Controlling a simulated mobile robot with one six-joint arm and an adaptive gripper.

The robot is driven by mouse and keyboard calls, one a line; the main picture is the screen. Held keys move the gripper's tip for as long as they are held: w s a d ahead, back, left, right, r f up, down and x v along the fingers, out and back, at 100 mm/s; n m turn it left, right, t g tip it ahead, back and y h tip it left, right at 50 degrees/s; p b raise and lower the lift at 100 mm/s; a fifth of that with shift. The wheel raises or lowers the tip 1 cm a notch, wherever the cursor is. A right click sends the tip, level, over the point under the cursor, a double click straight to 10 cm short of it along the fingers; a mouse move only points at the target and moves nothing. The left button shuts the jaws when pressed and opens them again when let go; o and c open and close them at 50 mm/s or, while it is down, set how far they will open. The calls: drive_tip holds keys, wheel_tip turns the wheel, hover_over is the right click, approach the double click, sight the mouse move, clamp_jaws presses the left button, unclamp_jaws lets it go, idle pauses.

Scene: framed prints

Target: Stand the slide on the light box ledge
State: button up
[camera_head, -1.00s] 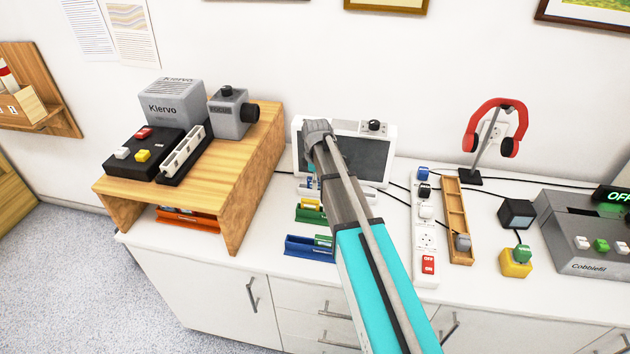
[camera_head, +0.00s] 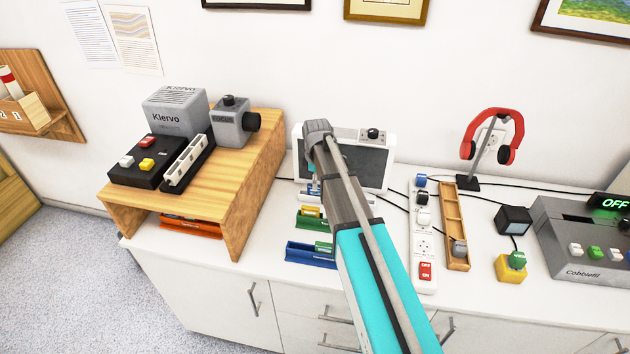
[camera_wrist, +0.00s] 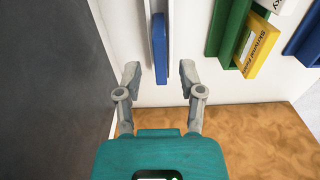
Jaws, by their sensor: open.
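The light box (camera_head: 391,158) stands against the wall in the head view, white-framed with a dark screen, partly hidden by my arm. The wrist view shows its dark panel (camera_wrist: 50,80) at left. A narrow blue piece, seemingly the slide (camera_wrist: 160,45), stands edge-on beside a white strip in the wrist view. My gripper (camera_wrist: 159,74) is open, with a finger on either side of the blue piece's near end and gaps on both sides. Whether the piece rests on the ledge is unclear. In the head view my arm hides the fingers.
A green holder (camera_wrist: 226,35) with a yellow labelled slide (camera_wrist: 257,48) and a blue holder (camera_head: 300,252) lie in front of the light box. A wooden riser (camera_head: 235,200) stands left. A power strip (camera_head: 424,245) and wooden tray (camera_head: 447,210) lie right.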

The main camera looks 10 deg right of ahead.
wheel_tip(320, 180, up, 9)
drive_tip(key=p, duration=0.8)
drive_tip(key=shift+r+p, duration=0.15)
drive_tip(key=shift+p, duration=0.15)
idle(0.4)
drive_tip(key=s+m, duration=1.3)
drive_tip(key=s, duration=1)
drive_tip(key=shift+d, duration=0.45)
